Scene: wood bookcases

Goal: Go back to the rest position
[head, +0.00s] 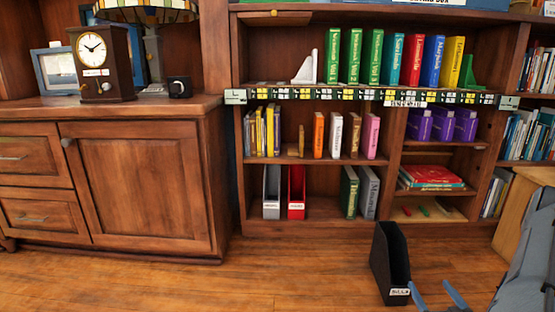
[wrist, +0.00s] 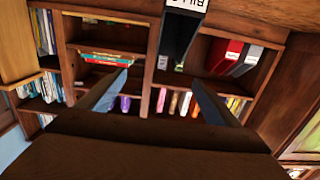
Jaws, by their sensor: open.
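My gripper (head: 437,294) shows at the bottom right of the head view, only its two blue-grey fingers in frame. They are apart with nothing between them. The fingers stand just right of a black file holder (head: 392,262) with a white label, upright on the wood floor. In the wrist view, which looks upside down, my gripper (wrist: 158,80) is open, its fingers spread wide. The black file holder (wrist: 178,38) is there at the top, beyond the fingertips and apart from them. Part of my grey arm shows at the right edge of the head view.
A bookcase (head: 318,222) stands behind, with several books and grey and red file holders (head: 296,192) on its lower shelf. A wooden cabinet (head: 140,190) is at left, bearing a clock (head: 92,50). A light wood piece (head: 520,208) is at right. Floor left of the black holder is clear.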

